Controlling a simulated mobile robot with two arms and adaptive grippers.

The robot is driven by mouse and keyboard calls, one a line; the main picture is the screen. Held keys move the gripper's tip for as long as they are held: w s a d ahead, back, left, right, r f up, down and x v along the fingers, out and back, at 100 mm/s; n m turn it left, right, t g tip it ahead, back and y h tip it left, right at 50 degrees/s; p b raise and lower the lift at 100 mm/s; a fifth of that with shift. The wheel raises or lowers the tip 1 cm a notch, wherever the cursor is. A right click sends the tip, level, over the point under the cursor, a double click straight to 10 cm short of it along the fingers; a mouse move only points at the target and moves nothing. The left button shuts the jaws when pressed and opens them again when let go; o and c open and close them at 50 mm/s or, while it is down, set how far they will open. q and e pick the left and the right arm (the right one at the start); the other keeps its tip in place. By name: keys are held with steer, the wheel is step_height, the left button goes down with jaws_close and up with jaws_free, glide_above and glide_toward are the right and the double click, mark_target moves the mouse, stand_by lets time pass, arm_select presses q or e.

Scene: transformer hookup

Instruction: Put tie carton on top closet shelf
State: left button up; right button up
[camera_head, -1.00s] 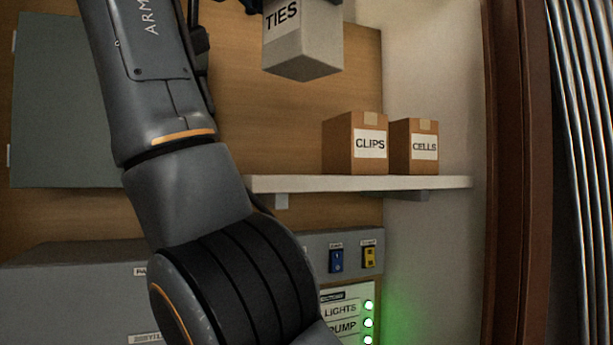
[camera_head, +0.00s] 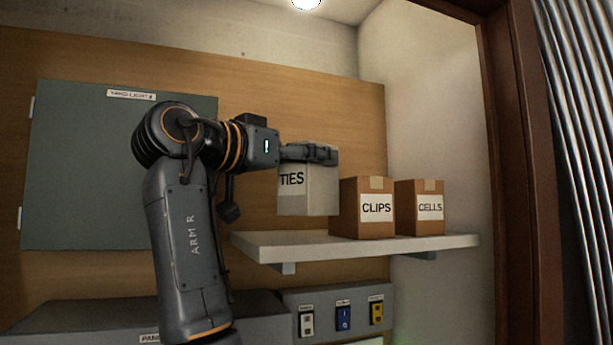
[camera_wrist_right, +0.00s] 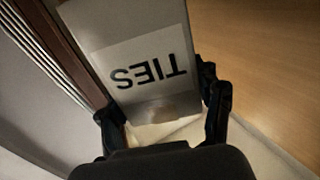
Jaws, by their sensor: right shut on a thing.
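The tie carton (camera_head: 308,192) is a pale grey box with a white TIES label, left of the CLIPS carton. My right gripper (camera_head: 322,154) is shut on its upper part. The carton's bottom appears a little above the white shelf (camera_head: 350,247), with a gap between them in the head view. In the right wrist view the carton (camera_wrist_right: 140,60) lies between the two dark fingers of the gripper (camera_wrist_right: 163,115), its label upside down. My left gripper is not in view.
The brown CLIPS carton (camera_head: 367,208) and CELLS carton (camera_head: 419,208) stand on the shelf, close to the tie carton's right. The shelf's left part is bare. A grey cabinet (camera_head: 85,180) is on the wooden back wall. A brown door frame (camera_head: 513,180) bounds the right.

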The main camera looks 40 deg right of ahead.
mark_target(307, 183)
steer(key=shift+d+f, duration=0.1)
steer(key=shift+f, duration=0.4)
steer(key=shift+w+d+f+p, duration=0.1)
steer(key=shift+f+p, duration=0.55)
steer(key=shift+f, duration=0.25)
steer(key=shift+w+f, duration=0.1)
steer(key=shift+f, duration=0.2)
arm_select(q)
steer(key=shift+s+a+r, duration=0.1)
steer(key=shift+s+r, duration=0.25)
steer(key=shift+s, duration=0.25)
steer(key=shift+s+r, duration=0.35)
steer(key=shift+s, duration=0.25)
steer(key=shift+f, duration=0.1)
arm_select(e)
steer(key=shift+f, duration=0.1)
steer(key=o, duration=1.2)
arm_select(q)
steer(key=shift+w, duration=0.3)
